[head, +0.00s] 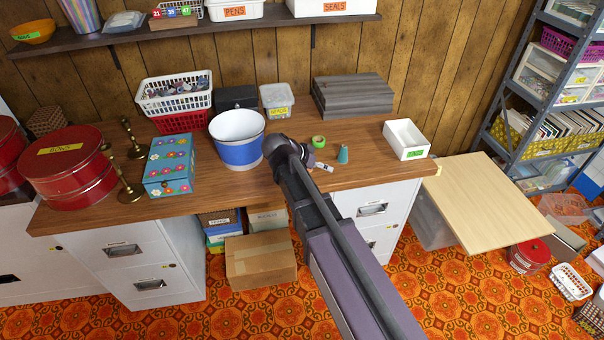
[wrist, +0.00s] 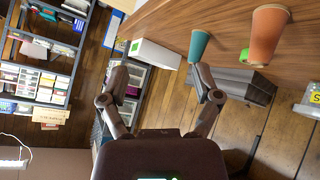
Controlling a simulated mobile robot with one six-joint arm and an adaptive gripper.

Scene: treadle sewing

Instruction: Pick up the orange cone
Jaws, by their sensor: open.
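The orange cone (wrist: 265,35) stands on the wooden worktop (wrist: 225,18) in the wrist view, at upper right. I cannot make it out in the head view, where my arm covers part of the worktop. A teal cone (wrist: 199,45) stands beside it to the left; it also shows in the head view (head: 343,154). My gripper (wrist: 162,85) is open and empty, its fingers apart. The cones are above and to the right of the finger gap in the wrist view. In the head view my gripper (head: 322,165) is low over the worktop, left of the teal cone.
A green ring (head: 318,142) is close behind my gripper. A blue-and-white bucket (head: 237,142) stands to the left, a white bin (head: 405,139) to the right. A grey box (head: 352,97) and a beads tub (head: 277,101) stand behind. The worktop between the teal cone and bin is clear.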

